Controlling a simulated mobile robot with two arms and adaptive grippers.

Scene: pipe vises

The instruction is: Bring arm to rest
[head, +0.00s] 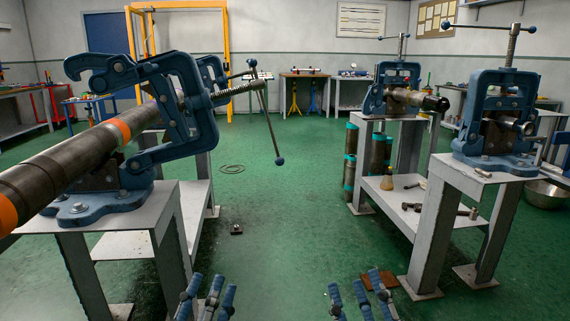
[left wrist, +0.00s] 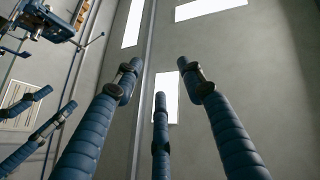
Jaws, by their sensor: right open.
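My left gripper (head: 208,290) shows at the bottom edge of the head view, left of centre. Its blue ribbed fingers also fill the left wrist view (left wrist: 160,85); they are spread apart with nothing between them, and they point up toward the wall. My right gripper (head: 358,290) is at the bottom edge right of centre, fingers apart and empty. Its fingers also show at the left of the left wrist view (left wrist: 45,118). Both arms behind the fingers are out of view. Neither gripper touches anything.
A blue pipe vise (head: 190,85) with a long pipe (head: 65,160) stands on a stand at left. Two vises (head: 500,105) (head: 395,75) stand on stands at right. Tools lie on the right lower shelf (head: 400,192). A brown plate (head: 380,280) lies behind the right gripper.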

